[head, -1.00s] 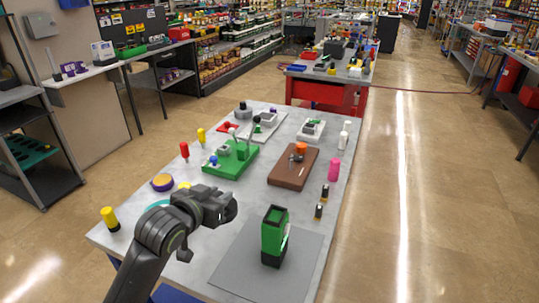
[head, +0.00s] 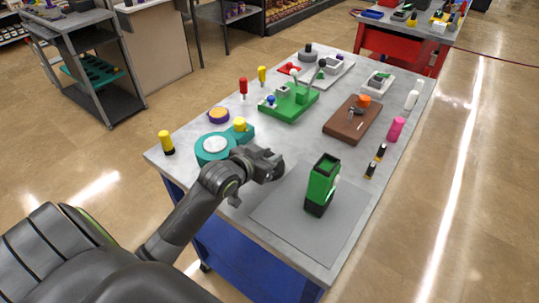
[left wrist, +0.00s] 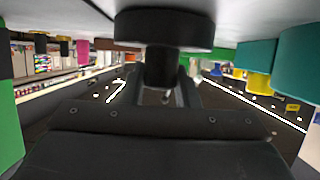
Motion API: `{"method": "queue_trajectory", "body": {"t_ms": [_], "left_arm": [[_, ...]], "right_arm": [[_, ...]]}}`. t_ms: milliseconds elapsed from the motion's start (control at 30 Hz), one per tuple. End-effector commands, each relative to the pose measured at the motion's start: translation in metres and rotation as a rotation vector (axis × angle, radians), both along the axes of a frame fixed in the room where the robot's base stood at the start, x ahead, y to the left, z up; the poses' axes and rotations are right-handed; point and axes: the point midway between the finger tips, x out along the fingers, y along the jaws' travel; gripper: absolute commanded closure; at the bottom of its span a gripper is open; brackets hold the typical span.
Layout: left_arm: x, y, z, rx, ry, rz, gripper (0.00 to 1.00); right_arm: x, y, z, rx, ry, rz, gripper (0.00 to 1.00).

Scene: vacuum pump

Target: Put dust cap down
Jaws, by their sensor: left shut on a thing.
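My left gripper (head: 268,166) is over the table between the teal holder (head: 215,148) and the green-and-black pump part (head: 322,185). In the left wrist view it is shut on the stem of a black dust cap (left wrist: 163,30), a wide flat disc. That view is upside down, and the disc is close to the grey tabletop (left wrist: 60,12); I cannot tell whether they touch. In the head view the cap is mostly lost against the dark gripper. My right gripper is not in view.
The green part stands on a grey mat (head: 275,215). A yellow-topped piece (head: 240,125) and a purple-rimmed ring (head: 218,114) are near the teal holder. A green fixture (head: 290,103) and a brown board (head: 352,119) stand farther back. Bare tabletop lies between gripper and fixture.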

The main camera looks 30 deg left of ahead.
Motion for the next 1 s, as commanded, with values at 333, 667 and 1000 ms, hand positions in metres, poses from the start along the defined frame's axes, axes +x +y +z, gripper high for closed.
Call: {"method": "queue_trajectory", "body": {"t_ms": [333, 667, 1000], "left_arm": [[0.0, 0.0, -0.003, 0.0, -0.001, 0.0, 0.95], [0.0, 0.0, -0.004, 0.001, -0.001, 0.0, 0.5], [-0.01, 0.001, 0.003, 0.004, -0.002, -0.001, 0.5]], "right_arm": [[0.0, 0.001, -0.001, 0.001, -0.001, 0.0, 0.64], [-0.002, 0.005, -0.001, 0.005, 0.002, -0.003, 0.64], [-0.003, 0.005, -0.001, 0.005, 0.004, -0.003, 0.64]]}}
